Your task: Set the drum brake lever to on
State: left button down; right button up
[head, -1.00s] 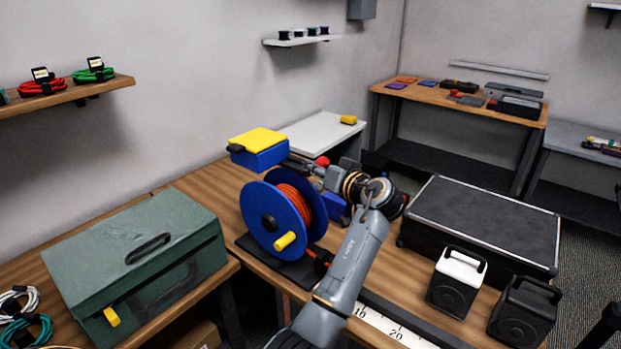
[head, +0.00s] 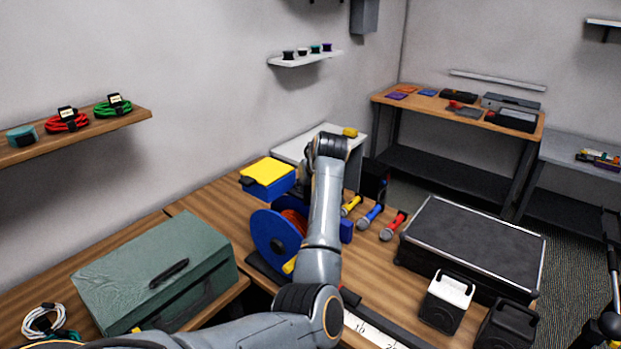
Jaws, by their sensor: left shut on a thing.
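The cable drum (head: 272,240) has blue side discs and orange cable and stands on a dark base on the wooden bench. My left arm crosses in front and hides its right part. The drum's yellow crank handle (head: 289,266) shows just left of the arm. My left wrist (head: 330,148) is above and behind the drum. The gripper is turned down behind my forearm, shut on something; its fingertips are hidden. The brake lever is also hidden there, so its setting cannot be told.
A blue box with a yellow lid (head: 267,172) stands behind the drum. Yellow, blue and red microphones (head: 370,216) lie right of my arm. A black case (head: 470,240) and two small speakers (head: 446,302) are further right. A green toolbox (head: 155,265) is at left.

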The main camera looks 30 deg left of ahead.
pick_arm(q)
jog(key=shift+a+h+p, duration=0.25)
jog(key=shift+h+p, duration=0.2)
jog(key=shift+h, duration=0.05)
jog(key=c, duration=1.2)
grip_release()
jog(key=shift+o, duration=0.8)
jog(key=v, duration=1.1)
jog(key=shift+d+r, duration=0.2)
jog(key=shift+r, duration=0.15)
